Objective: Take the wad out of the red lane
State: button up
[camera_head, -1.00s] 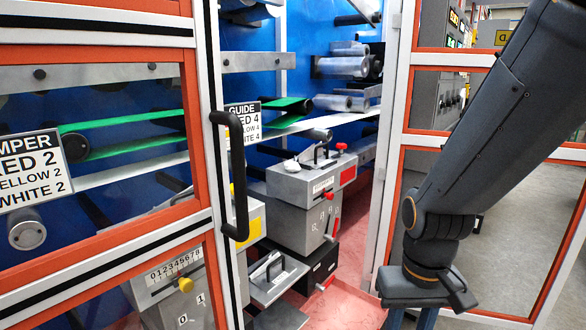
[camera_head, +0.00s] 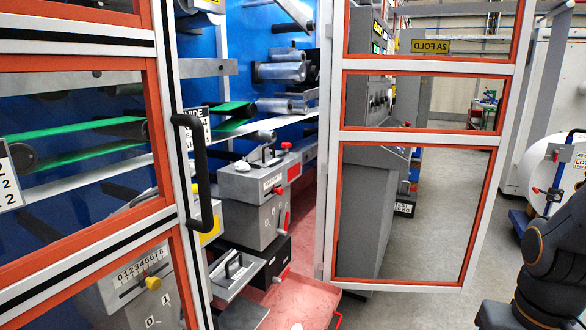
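My arm is at the lower right, outside the cabinet and far from the box. Only a dark edge of my gripper (camera_head: 500,316) seems to show at the bottom; its fingers are out of frame.
An orange-framed glazed door (camera_head: 328,202) stands open right of the opening. Another framed panel with a black handle (camera_head: 197,170) covers the left. Grey floor (camera_head: 425,250) is clear beyond the open door.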

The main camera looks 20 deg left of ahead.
aim_at(242, 166)
jog(key=z, duration=0.45)
jog(key=i, duration=1.95)
jog(key=u, duration=1.25)
jog(key=i, duration=0.7)
jog(key=u, duration=0.85)
